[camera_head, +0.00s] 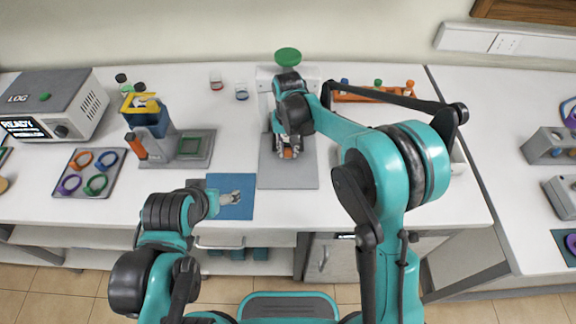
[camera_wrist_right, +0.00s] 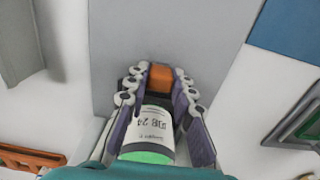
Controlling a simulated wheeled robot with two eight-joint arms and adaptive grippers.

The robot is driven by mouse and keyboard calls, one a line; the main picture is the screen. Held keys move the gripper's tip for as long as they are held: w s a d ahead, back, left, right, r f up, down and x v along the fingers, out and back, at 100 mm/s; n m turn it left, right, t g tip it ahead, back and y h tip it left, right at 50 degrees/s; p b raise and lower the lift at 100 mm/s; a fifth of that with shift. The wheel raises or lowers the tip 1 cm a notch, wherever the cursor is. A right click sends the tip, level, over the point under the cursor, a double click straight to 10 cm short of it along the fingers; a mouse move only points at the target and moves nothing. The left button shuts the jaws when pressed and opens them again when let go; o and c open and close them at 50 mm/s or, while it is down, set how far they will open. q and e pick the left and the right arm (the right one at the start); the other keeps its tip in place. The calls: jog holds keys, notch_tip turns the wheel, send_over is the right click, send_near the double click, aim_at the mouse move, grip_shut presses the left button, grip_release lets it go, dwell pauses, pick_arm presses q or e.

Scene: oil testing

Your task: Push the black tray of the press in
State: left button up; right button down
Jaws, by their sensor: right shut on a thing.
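A white stand with a green knob (camera_head: 288,57) on top, probably the press, stands at the back centre, partly behind my right arm. A grey plate (camera_head: 270,176) lies in front of it and also shows in the wrist view (camera_wrist_right: 125,60). My right gripper (camera_head: 288,152) reaches down over this plate. In the wrist view its fingers (camera_wrist_right: 160,85) are shut on an orange piece (camera_wrist_right: 160,77). I cannot make out a black tray there; the gripper hides that spot. My left gripper (camera_head: 230,195) is over the blue mat (camera_head: 235,209); its jaws are too small to read.
A grey box with a display (camera_head: 50,105), a ring board (camera_head: 90,173) and an orange rack (camera_head: 375,97) are also on the table.

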jog(key=shift+w, duration=1.1)
jog(key=c, duration=1.3)
grip_release()
notch_tip(320, 180, up, 12)
